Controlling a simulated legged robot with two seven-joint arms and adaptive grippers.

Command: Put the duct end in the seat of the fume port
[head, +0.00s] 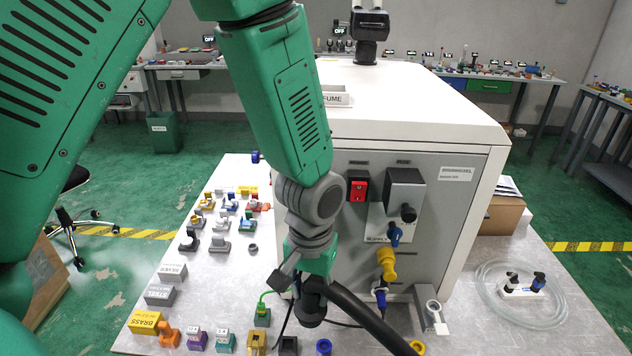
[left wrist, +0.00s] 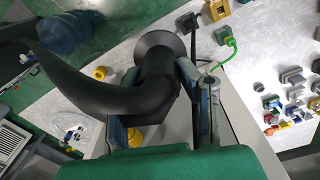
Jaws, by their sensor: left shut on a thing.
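My left gripper (head: 312,280) hangs in front of the left part of the white machine's front and is shut on a black duct (head: 365,318). In the left wrist view the duct (left wrist: 95,95) bends between the two fingers (left wrist: 162,88) and ends in a flared black cone (left wrist: 160,42). The cone points away from my palm, above the grey bench. A FUME label (head: 337,99) stands on top of the machine, just right of my forearm. The fume port's seat cannot be made out; my arm covers part of the machine top. My right gripper is not in view.
The machine (head: 425,120) has a front panel with a red switch (head: 358,186) and blue and yellow fittings (head: 387,262). Small coloured parts (head: 222,222) and label blocks (head: 160,296) crowd the bench's left side. A coiled clear hose (head: 522,296) lies at right.

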